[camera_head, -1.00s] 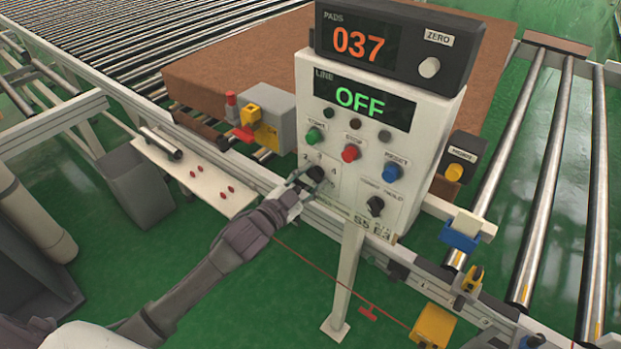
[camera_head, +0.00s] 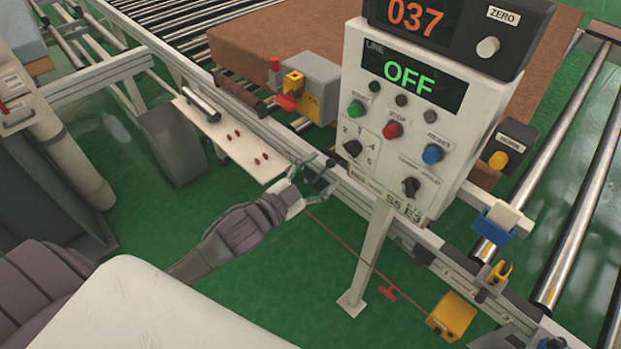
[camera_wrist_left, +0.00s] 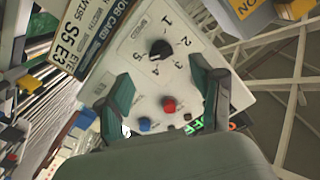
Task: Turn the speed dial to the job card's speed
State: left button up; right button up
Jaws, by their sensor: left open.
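The speed dial (camera_head: 353,148) is a black knob at the lower left of the white control panel's face, with numbers around it. In the left wrist view the dial (camera_wrist_left: 161,49) shows closer, with numbers 1 to 5; a pale mark on it seems to face the 5, but I cannot be sure. The job card (camera_head: 403,210) at the panel's bottom edge reads "S5 E3"; it also shows in the left wrist view (camera_wrist_left: 68,48). My left gripper (camera_head: 322,174) is open and empty, apart from the dial, below and left of it. My right gripper is not in view.
The panel's line display (camera_head: 416,80) reads OFF. Green (camera_head: 357,109), red (camera_head: 392,130) and blue (camera_head: 433,153) buttons and another black knob (camera_head: 410,187) share the face. A conveyor rail (camera_head: 352,190) runs below.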

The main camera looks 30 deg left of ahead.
pick_arm(q)
jog(key=shift+v, duration=1.4)
jog(key=s+a+f+n+g+y+b, duration=0.1)
jog(key=s+a+f+n+g+y, duration=0.15)
jog(key=f, duration=0.95)
jog(key=s+a+f+n+g+y+b, duration=0.1)
jog(key=s+a+f+g, duration=0.15)
jog(key=f, duration=0.95)
jog(key=s+a+f+n+g+y+b, duration=0.1)
jog(key=s+a+f+n+g+y, duration=0.15)
jog(key=f, duration=0.95)
jog(key=s+d+f+g+b, duration=0.1)
jog(key=s+f+g, duration=0.3)
jog(key=s+f, duration=0.95)
jog(key=s+d+f+n+g, duration=0.1)
jog(key=s+d+f+g, duration=0.1)
jog(key=s+f, duration=0.3)
jog(key=s+d+f+g+b, duration=0.1)
jog(key=s+f, duration=0.4)
jog(key=s, duration=0.9)
jog(key=shift+d+f+n+g, duration=0.2)
jog(key=shift+d+n+g, duration=0.2)
jog(key=shift+d+g, duration=0.35)
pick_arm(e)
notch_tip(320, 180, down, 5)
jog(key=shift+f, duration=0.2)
pick_arm(q)
jog(key=shift+c, duration=0.4)
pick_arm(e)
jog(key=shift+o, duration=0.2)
